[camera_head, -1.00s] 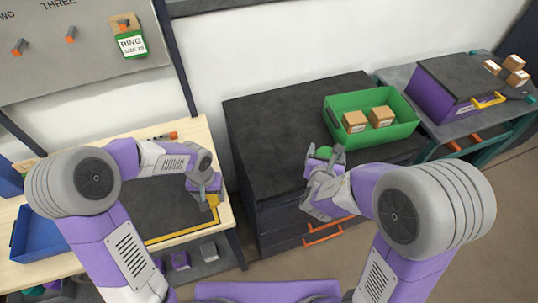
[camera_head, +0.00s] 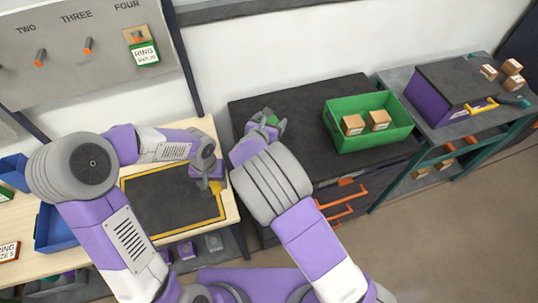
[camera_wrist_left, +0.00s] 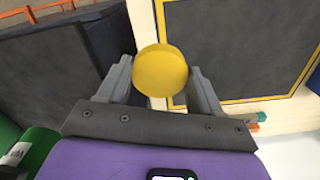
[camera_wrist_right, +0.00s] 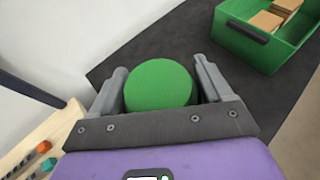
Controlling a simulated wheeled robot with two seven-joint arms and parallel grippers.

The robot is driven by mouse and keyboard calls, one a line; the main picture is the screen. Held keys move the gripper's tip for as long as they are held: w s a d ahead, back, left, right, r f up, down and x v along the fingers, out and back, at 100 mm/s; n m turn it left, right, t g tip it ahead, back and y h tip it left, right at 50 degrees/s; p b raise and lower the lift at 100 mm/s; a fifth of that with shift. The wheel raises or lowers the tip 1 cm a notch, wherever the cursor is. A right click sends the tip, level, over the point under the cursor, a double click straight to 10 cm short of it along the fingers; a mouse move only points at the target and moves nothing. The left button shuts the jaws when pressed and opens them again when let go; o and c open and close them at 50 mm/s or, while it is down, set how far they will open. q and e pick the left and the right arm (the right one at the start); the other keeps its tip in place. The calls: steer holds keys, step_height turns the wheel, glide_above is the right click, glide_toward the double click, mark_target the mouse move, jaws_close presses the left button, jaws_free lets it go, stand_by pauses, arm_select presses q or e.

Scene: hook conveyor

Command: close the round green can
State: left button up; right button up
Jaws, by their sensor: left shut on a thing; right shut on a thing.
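My right gripper (camera_head: 265,124) is shut on a round green thing (camera_wrist_right: 158,84), taken to be the can, above the left part of the dark cabinet top. Its flat round green face shows between the fingers. A green cylinder with a white label (camera_wrist_left: 36,150) at the lower left of the left wrist view looks like this can's side. My left gripper (camera_head: 212,183) is shut on a yellow disc (camera_wrist_left: 160,70), lid-like, above the right edge of the workbench. Can and disc are apart. Whether the can's far end is open is hidden.
A green crate (camera_head: 367,143) with two cardboard boxes stands on the cabinet (camera_head: 300,100). A yellow-bordered dark mat (camera_head: 170,212) lies on the workbench. A blue bin (camera_head: 50,229) is at the left. A side table with a purple box (camera_head: 432,101) stands right. The mat looks clear.

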steer(key=shift+r, duration=0.1)
steer(key=shift+f, duration=3.1)
steer(key=shift+d+f, duration=0.1)
steer(key=shift+f, duration=1.8)
steer(key=shift+b, duration=0.3)
steer(key=shift+f, duration=0.15)
steer(key=o, duration=1.6)
steer(key=shift+f, duration=0.1)
